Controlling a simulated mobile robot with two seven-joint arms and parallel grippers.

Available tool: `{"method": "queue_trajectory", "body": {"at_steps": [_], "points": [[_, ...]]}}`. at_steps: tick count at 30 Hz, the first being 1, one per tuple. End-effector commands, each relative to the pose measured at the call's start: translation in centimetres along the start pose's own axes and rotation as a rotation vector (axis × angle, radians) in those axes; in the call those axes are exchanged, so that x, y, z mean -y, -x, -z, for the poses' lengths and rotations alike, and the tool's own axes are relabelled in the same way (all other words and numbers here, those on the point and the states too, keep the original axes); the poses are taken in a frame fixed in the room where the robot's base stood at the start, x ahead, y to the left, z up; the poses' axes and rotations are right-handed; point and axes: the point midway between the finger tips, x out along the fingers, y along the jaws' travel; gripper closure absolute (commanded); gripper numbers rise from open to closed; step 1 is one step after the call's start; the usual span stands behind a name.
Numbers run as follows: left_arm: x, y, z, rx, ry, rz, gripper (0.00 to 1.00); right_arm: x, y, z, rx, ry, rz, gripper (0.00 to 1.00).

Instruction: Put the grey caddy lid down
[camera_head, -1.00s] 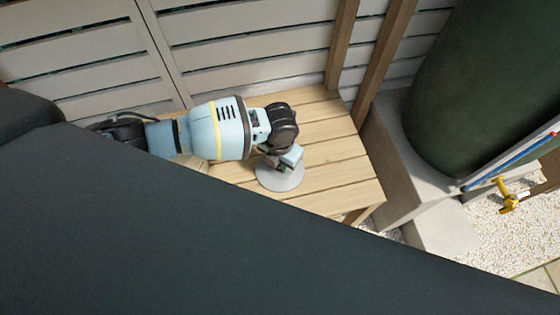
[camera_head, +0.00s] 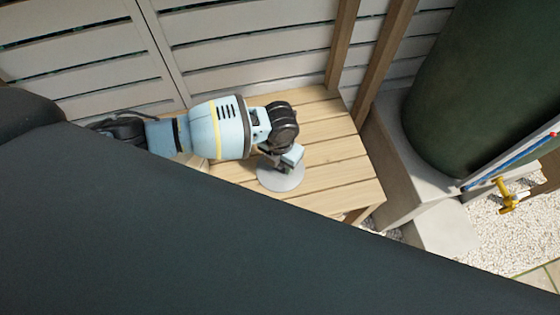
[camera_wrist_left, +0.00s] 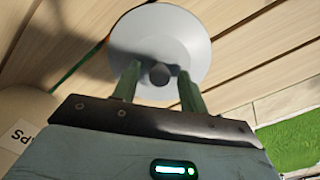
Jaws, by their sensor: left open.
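The grey caddy lid (camera_head: 292,183) is a round disc on the slatted wooden bench (camera_head: 340,174). In the left wrist view the lid (camera_wrist_left: 190,35) shows its round face with a small dark knob (camera_wrist_left: 160,74) at its middle. My left gripper (camera_head: 284,168) is over the lid, and its hand and wrist hide part of it. In the left wrist view its two green fingers (camera_wrist_left: 160,80) stand apart on either side of the knob, with a gap visible. My right gripper is not in view.
A light slatted fence (camera_head: 250,50) runs behind the bench. A dark green tank (camera_head: 475,90) stands on a concrete plinth at the right, with a yellow tap (camera_head: 508,196). In the left wrist view a pale labelled object (camera_wrist_left: 25,125) is at the left and green material (camera_wrist_left: 292,142) at the right.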

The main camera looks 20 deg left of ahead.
Motion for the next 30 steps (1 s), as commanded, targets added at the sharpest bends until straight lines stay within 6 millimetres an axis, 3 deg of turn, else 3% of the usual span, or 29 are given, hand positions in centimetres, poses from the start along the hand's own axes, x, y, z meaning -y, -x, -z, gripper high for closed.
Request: {"method": "queue_trajectory", "body": {"at_steps": [15,21,30], "points": [[-0.1,9.6,-0.1,0.003,0.000,0.000,0.57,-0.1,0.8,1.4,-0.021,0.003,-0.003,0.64],[0.0,11.3,-0.1,0.002,0.001,0.000,0.57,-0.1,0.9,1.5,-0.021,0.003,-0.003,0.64],[0.0,11.6,0.0,0.000,0.001,0.000,0.57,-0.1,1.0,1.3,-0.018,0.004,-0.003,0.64]]}}
